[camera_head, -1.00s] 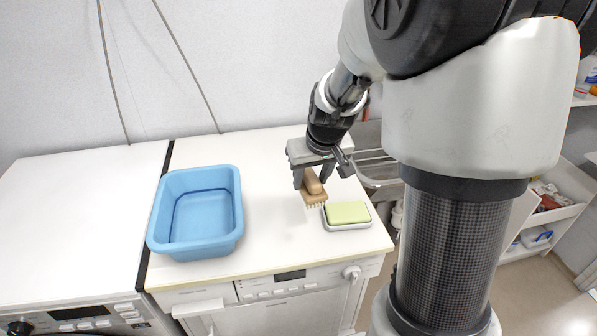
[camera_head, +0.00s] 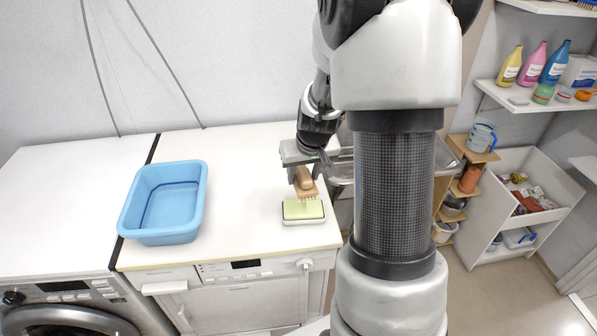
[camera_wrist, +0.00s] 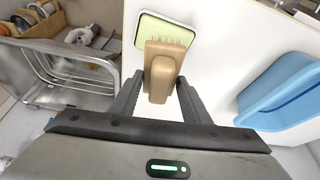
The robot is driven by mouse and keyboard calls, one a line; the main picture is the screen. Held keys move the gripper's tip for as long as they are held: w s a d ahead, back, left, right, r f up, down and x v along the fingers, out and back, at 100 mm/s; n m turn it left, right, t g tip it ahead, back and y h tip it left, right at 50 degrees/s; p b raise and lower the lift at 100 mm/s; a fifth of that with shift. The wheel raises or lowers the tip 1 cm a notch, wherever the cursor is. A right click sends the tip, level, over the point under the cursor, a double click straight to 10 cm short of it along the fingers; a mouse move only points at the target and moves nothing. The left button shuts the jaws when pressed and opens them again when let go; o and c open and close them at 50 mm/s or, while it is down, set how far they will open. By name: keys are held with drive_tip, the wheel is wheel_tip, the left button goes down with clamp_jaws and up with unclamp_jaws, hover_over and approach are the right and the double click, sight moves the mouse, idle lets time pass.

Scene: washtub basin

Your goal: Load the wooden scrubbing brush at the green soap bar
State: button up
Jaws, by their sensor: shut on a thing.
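The wooden scrubbing brush (camera_head: 305,184) is held in my gripper (camera_head: 306,178), bristles pointing down. In the wrist view the brush (camera_wrist: 161,72) sits between the two dark fingers of my gripper (camera_wrist: 160,88). The green soap bar (camera_head: 303,209) lies in a white dish (camera_head: 303,222) near the front right of the white top. In the head view the bristles hang over the back part of the soap. In the wrist view the brush covers part of the soap (camera_wrist: 165,31); whether the bristles touch it I cannot tell.
A blue basin (camera_head: 165,201) stands on the white top (camera_head: 240,190), left of the soap. A metal sink (camera_wrist: 65,76) is beside the top. Shelves with bottles (camera_head: 533,62) are at the far right. The top between basin and soap is clear.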

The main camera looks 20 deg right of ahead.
drive_tip(key=shift+f+b, duration=2)
drive_tip(key=shift+f, duration=1)
drive_tip(key=shift+f+b, duration=0.6)
drive_tip(key=shift+b, duration=0.1)
drive_tip(key=shift+r+p, duration=2.25)
drive_tip(key=shift+r, duration=1.35)
